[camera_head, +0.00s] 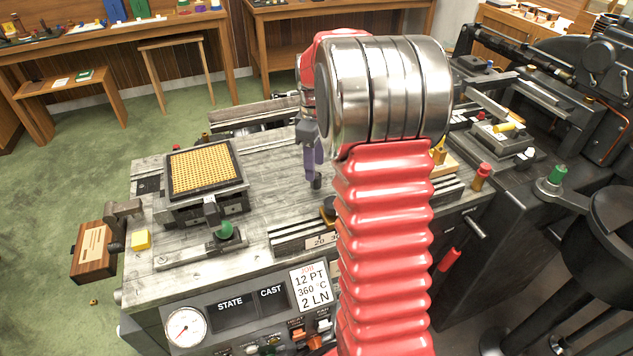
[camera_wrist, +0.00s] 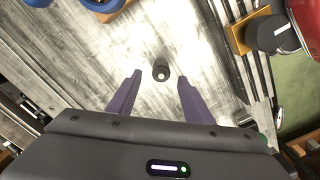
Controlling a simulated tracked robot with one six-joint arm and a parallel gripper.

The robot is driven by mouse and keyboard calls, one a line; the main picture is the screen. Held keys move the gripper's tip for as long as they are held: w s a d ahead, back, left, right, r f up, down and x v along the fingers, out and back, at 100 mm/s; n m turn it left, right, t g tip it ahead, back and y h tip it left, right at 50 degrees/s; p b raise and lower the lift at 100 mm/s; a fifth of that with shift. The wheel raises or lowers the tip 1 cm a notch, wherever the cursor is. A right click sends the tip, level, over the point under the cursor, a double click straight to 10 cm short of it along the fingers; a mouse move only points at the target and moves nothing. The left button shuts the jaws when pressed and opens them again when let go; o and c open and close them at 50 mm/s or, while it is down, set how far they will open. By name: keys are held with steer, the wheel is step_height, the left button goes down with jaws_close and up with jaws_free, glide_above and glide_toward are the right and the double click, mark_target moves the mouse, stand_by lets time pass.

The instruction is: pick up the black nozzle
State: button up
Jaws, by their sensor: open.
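The black nozzle (camera_wrist: 161,70) is a small dark cylinder with a pale hole in its top. It stands on the worn grey worktop (camera_wrist: 150,40) in the wrist view. In the head view it shows as a small dark piece (camera_head: 317,182) just below my purple fingers. My gripper (camera_wrist: 159,79) is open, with one finger on each side of the nozzle in the wrist view and a gap to both. I cannot tell whether the tips are down at its height. In the head view my arm hides most of my gripper (camera_head: 315,165).
A black knob on a yellow-brown block (camera_wrist: 268,32) stands to the right in the wrist view, beside metal rails. Blue round parts lie at the top left. A yellow grid plate (camera_head: 202,168) is at the left of the bench. The worktop around the nozzle is clear.

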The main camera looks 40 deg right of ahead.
steer(key=shift+f, duration=0.1)
steer(key=shift+s+f, duration=0.2)
steer(key=shift+f, duration=2.35)
steer(key=c, duration=1.2)
steer(key=shift+o, duration=0.2)
steer(key=shift+r, duration=0.15)
step_height(320, 180, up, 10)
steer(key=shift+f, duration=0.1)
